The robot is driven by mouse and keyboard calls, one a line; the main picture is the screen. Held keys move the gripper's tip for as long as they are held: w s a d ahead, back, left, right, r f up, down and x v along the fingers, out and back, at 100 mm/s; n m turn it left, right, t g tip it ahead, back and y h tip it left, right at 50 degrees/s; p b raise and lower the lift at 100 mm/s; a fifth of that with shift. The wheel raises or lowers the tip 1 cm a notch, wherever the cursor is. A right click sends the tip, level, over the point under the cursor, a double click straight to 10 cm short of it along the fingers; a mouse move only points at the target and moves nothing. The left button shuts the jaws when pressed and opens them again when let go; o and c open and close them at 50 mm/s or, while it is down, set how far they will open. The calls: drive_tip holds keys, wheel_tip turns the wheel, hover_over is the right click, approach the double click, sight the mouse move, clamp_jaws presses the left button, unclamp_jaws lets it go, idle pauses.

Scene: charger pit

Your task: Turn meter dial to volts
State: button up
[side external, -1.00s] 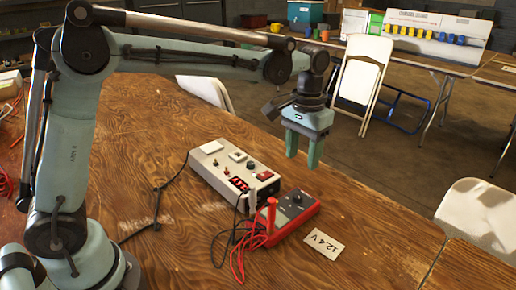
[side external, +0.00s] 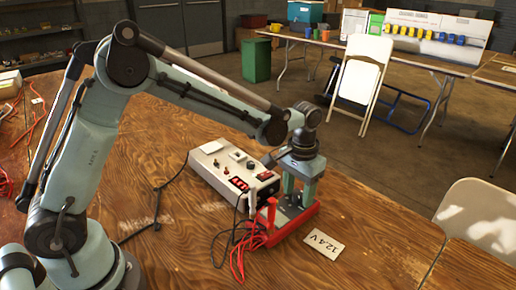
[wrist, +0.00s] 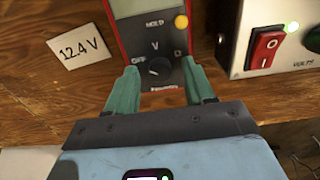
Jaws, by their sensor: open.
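The red and dark grey multimeter (side external: 308,216) lies on the wooden table, partly hidden by my gripper (side external: 298,197) in the side view. In the wrist view, the meter's body (wrist: 124,32) shows a black round dial (wrist: 158,68) with OFF at its left, V above it and another mark at its right. I cannot tell for sure which mark the dial points at. My gripper (wrist: 160,68) is open, pointing down, with one green finger on each side of the dial. The fingers appear apart from the dial; their height above the meter's face is unclear.
A white and grey power box (side external: 232,172) with a red switch (wrist: 266,50) stands close beside the meter. Red and black leads (side external: 240,250) lie at the meter's near left. A "12.4 V" card (side external: 322,244) lies on the table, which is bare at the right.

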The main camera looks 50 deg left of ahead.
clamp_jaws()
drive_tip(key=shift+m, duration=0.4)
drive_tip(key=m, duration=0.4)
drive_tip(key=shift+m, duration=0.4)
drive_tip(key=m, duration=0.6)
idle(0.5)
unclamp_jaws()
